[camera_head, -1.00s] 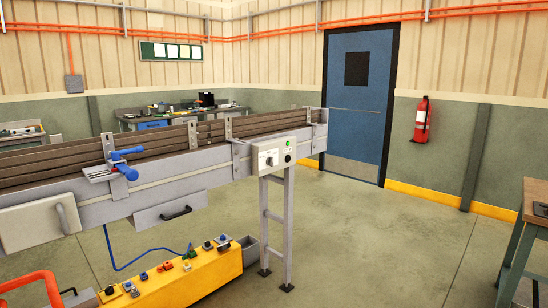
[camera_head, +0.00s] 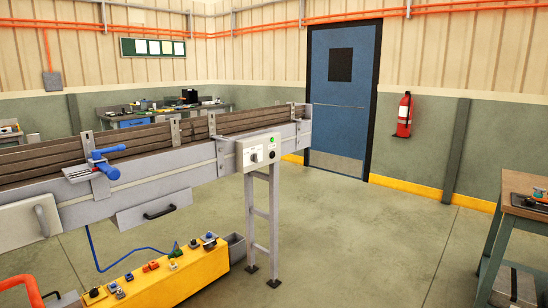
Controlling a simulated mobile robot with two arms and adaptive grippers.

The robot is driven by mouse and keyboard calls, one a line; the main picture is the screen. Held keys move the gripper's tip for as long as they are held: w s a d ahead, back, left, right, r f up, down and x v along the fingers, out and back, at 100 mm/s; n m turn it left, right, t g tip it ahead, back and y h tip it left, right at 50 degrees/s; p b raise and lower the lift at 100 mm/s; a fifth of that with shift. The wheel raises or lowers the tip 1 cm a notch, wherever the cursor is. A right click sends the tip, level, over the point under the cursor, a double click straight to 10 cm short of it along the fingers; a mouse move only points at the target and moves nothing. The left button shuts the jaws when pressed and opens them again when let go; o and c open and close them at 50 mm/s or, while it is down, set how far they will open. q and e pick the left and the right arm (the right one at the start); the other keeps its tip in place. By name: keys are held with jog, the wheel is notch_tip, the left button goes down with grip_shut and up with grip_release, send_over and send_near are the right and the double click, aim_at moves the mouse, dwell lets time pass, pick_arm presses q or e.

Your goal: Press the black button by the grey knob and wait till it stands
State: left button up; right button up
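A pale control box (camera_head: 242,157) is fixed to the near side of the roller line (camera_head: 150,188), at its right end. Its face carries a grey knob (camera_head: 256,155) at left. On its right side are a green button or lamp (camera_head: 272,140) and, below it, a small black button (camera_head: 272,155). They are too small to tell whether the button is pressed. Neither of my grippers shows in the head view.
A yellow panel (camera_head: 205,272) with several small controls stands low in front of the line. A grey leg frame (camera_head: 273,225) is under the control box. A wooden-topped table (camera_head: 520,190) is at right. The floor (camera_head: 370,240) between is clear.

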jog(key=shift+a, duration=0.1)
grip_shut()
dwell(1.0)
